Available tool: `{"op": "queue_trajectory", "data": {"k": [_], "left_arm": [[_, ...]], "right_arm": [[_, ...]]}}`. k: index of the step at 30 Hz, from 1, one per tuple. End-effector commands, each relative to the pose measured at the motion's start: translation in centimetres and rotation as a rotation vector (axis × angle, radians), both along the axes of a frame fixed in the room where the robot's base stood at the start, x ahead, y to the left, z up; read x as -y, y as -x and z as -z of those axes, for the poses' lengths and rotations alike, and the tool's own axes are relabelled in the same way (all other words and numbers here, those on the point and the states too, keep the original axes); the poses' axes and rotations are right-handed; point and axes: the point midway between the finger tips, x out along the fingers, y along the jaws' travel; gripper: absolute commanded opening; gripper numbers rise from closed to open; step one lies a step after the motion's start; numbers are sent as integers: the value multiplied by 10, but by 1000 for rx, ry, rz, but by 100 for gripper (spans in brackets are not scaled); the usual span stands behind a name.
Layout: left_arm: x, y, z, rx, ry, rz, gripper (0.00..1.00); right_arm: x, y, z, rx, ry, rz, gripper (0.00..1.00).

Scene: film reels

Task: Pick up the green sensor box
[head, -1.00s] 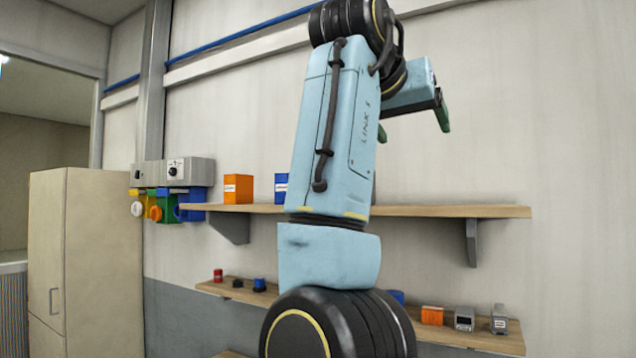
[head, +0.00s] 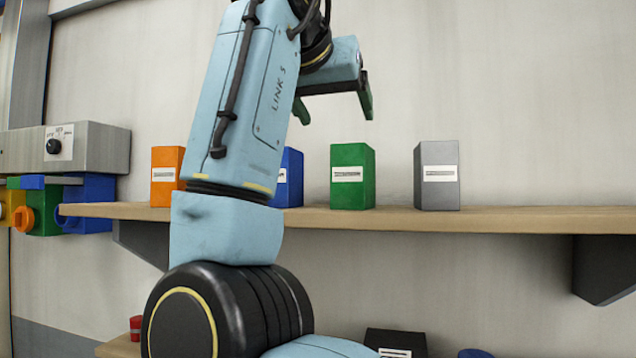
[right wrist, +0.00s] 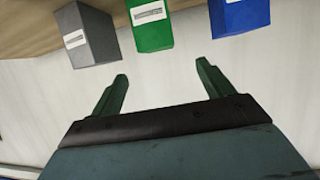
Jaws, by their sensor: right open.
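The green sensor box (head: 352,177) stands upright on the upper wooden shelf, with a white label on its front. It also shows in the right wrist view (right wrist: 151,24), at the top, beyond the fingertips. My right gripper (head: 336,116) is above and slightly left of the box in the head view, apart from it. In the right wrist view its green fingers (right wrist: 162,70) are spread, with nothing between them. My left gripper is not in view.
On the upper shelf (head: 500,219), a blue box (head: 291,178), partly hidden by my arm, and an orange box (head: 166,176) stand left of the green one. A grey box (head: 437,175) stands to its right. A grey wall unit (head: 95,147) is at far left.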

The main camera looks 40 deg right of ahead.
Motion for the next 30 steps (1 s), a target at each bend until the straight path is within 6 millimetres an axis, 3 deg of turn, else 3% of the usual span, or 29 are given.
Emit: {"op": "queue_trajectory", "data": {"k": [3, 10, 16, 23, 30], "left_arm": [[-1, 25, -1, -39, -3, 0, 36], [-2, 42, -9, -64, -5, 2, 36], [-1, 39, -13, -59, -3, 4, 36], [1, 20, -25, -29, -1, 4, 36], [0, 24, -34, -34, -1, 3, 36]], "right_arm": [[10, -7, 5, -4, -2, 1, 80], [44, -29, 22, -4, -2, 1, 80], [61, -41, 31, -3, -2, 1, 80], [77, -53, 42, -3, -3, 1, 80], [98, -67, 55, -3, 0, 1, 80]]}}
